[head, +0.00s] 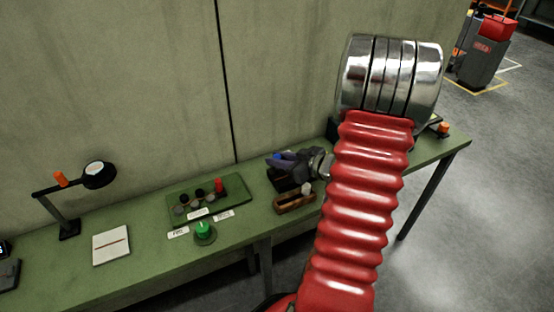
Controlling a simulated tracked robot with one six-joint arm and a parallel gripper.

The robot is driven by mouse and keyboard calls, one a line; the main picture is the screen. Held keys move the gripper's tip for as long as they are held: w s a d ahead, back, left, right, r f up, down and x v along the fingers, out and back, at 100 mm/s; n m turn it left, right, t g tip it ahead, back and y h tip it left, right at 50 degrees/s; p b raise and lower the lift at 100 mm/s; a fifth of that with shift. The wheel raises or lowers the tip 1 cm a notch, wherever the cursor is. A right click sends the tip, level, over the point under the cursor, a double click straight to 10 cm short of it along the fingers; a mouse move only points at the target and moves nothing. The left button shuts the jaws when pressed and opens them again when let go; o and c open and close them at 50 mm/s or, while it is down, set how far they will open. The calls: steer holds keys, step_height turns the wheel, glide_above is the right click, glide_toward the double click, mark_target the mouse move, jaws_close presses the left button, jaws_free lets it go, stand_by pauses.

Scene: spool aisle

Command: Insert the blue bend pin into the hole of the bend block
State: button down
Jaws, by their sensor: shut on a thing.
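My gripper (286,164) is over the middle of the green bench, left of my red bellows arm. It is shut on the blue bend pin (277,156), of which only a small blue part shows at the fingertips. A dark block (282,183), which looks like the bend block, stands right under my gripper. Its hole is hidden, and I cannot tell whether the pin touches the block or is in the hole.
A brown open-topped box (294,203) stands in front of the dark block. To the left are a green tray (237,193) with black pieces and a red one, a green button (204,231), a white notepad (111,245) and a black lamp (99,175). A wall rises behind the bench (150,278).

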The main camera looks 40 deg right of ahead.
steer(key=shift+f, duration=0.35)
steer(key=shift+f, duration=0.35)
steer(key=shift+f, duration=0.35)
steer(key=shift+f, duration=0.6)
steer(key=c, duration=1.5)
jaws_free()
steer(key=shift+s, duration=0.1)
steer(key=v, duration=1.3)
steer(key=shift+s, duration=0.3)
steer(key=shift+w+d, duration=0.1)
